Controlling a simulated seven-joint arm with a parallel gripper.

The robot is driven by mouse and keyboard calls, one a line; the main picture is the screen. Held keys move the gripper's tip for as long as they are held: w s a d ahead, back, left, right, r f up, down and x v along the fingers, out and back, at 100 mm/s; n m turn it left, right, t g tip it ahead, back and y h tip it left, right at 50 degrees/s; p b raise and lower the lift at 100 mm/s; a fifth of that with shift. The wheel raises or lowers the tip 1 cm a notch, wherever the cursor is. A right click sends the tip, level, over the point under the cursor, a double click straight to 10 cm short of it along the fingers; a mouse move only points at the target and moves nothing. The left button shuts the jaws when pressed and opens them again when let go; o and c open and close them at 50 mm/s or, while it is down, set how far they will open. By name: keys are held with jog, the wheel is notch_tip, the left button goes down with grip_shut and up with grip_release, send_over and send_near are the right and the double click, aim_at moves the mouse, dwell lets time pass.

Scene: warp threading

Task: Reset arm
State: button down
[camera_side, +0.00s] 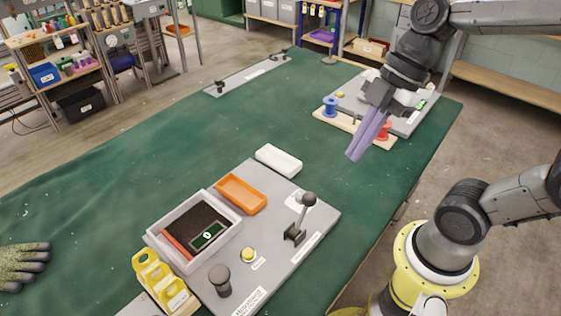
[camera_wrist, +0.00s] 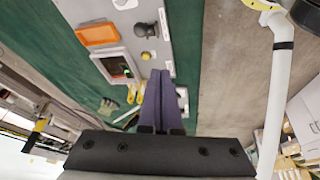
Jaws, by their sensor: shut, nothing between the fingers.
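My gripper (camera_side: 356,155) hangs in the air at the right of the side view, above the green-covered table. Its two long purple fingers point down and to the left and lie together, with nothing held. In the wrist view the fingers (camera_wrist: 159,76) are side by side and point toward the grey panel. A wooden board (camera_side: 352,127) with a blue spool (camera_side: 330,106) and a red spool (camera_side: 383,132) lies behind the gripper. The arm partly hides the grey plate (camera_side: 401,127) behind it.
A grey panel (camera_side: 318,215) holds an open box (camera_side: 237,229), an orange tray (camera_side: 241,195), a lever (camera_side: 307,203) and a yellow button (camera_side: 248,255). A white block (camera_side: 278,160), yellow holders (camera_side: 160,281) and a glove (camera_side: 22,265) are nearby. The table's middle (camera_side: 215,140) is clear.

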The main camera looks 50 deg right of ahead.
jog(key=s+d+m+t+h, duration=0.3)
jog(key=d+m+h, duration=0.1)
jog(key=m, duration=1)
jog(key=shift+s+d+m, duration=0.35)
jog(key=shift+d+m, duration=0.05)
jog(key=shift+d, duration=0.4)
